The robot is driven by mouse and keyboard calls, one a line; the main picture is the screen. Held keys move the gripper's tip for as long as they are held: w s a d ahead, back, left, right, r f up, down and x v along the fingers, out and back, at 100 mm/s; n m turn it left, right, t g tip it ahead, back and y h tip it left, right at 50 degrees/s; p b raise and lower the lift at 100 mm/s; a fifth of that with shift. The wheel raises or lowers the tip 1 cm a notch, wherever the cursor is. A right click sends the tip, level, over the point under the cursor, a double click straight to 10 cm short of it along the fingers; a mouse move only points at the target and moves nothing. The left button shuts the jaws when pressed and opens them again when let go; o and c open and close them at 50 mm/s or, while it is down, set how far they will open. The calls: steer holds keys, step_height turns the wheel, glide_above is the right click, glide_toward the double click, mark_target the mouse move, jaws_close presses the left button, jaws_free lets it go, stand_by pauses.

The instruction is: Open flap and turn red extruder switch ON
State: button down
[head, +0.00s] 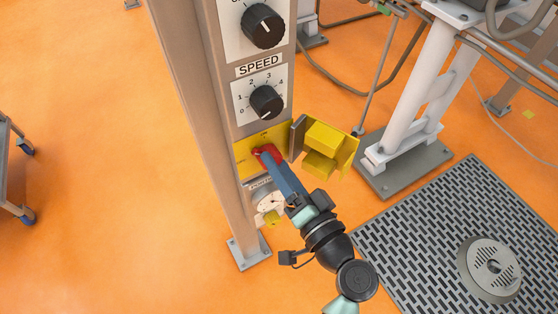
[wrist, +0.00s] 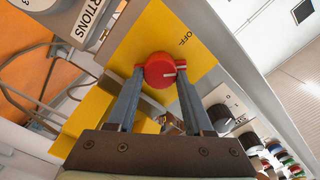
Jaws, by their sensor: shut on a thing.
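The red extruder switch (head: 266,151) sits on a yellow plate (head: 246,157) on the column. The yellow flap (head: 325,140) stands swung open to the right of the plate. In the wrist view the round red switch (wrist: 158,72) lies between the fingertips of my gripper (wrist: 160,68), which are shut on its two sides. A white mark on the switch points right in that view. The letters OFF (wrist: 185,38) show to its upper right; an ON label is not readable. In the head view my gripper (head: 268,155) covers part of the switch.
Above the plate are a black SPEED knob (head: 267,102) and another black knob (head: 263,26). A power switch panel (head: 266,198) sits just below, partly behind my gripper. A white machine leg (head: 425,85) and a floor grate (head: 455,235) stand to the right. Open orange floor lies left.

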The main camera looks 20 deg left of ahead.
steer(key=m+p, duration=0.5)
steer(key=m, duration=0.4)
steer(key=shift+f, duration=0.15)
steer(key=shift+m, duration=0.3)
stand_by(0.3)
steer(key=shift+c, duration=1.5)
jaws_free()
steer(key=shift+d, duration=0.15)
steer(key=v, duration=1.2)
steer(key=shift+s+d+p, duration=0.25)
steer(key=shift+s+p, duration=0.1)
steer(key=shift+p, duration=0.1)
